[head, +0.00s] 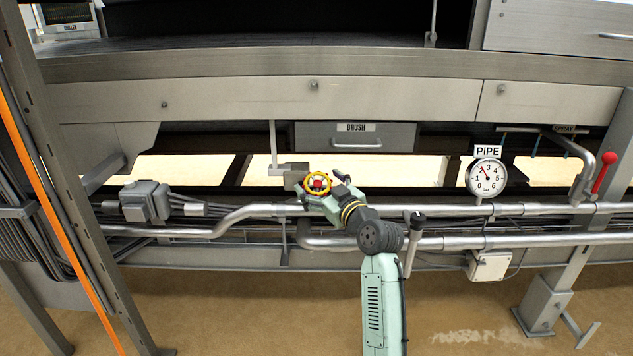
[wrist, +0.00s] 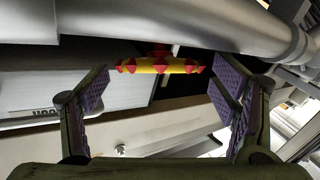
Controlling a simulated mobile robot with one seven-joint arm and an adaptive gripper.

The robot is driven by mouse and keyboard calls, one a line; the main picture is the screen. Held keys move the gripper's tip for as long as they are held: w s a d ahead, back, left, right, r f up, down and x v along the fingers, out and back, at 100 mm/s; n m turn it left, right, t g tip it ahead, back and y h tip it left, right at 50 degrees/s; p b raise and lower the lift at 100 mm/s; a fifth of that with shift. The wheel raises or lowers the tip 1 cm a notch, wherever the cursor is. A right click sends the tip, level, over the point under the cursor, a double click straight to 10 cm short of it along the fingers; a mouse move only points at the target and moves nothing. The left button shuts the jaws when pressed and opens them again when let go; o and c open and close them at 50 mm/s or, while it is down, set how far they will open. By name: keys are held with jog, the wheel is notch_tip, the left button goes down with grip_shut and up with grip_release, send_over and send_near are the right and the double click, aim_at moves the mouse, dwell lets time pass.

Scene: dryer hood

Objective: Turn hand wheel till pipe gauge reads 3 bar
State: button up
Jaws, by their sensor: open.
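The hand wheel (head: 327,177) is a yellow ring with a red centre, in the middle of the head view by the pipes. In the wrist view the wheel (wrist: 160,66) shows edge-on, yellow with red knobs. My gripper (head: 321,186) is at the wheel, with its fingers on either side. In the wrist view my gripper (wrist: 153,80) is open, and the wheel lies across the gap near the fingertips. I cannot tell whether they touch it. The pipe gauge (head: 487,177) is a round white dial at the right; its red needle points up and slightly left, between 2 and 3.
Silver pipes (head: 450,211) run across behind and below my arm. A red-handled lever (head: 604,172) stands at the far right. A grey junction box (head: 146,202) sits left of the wheel. The BRUSH drawer (head: 356,143) is just above the wheel.

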jog(key=v, duration=0.9)
jog(key=shift+s+d, duration=0.25)
jog(key=shift+s, duration=0.1)
jog(key=shift+a, duration=0.1)
